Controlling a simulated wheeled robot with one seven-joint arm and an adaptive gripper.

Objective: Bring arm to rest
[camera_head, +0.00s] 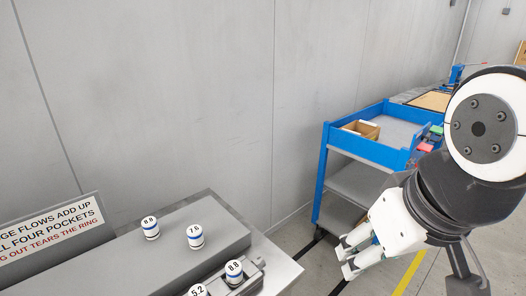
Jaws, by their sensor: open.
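My arm is folded at the right side of the head view, its large round white joint nearest the camera. My gripper (346,257) hangs low beside it, with white fingers pointing left and a little down. The fingers are apart and I see nothing between them. The gripper is to the right of the grey bench (275,270), apart from it in the picture, with floor showing behind it. Part of the arm is cut off by the right edge.
White cylinders marked 8.8 (150,229) and 7.6 (195,237) stand on the bench; others marked 8.8 (234,271) and 5.2 (198,291) sit at its front. A sign (50,235) is at left. A blue cart (366,150) holding a cardboard box (362,129) stands behind my arm.

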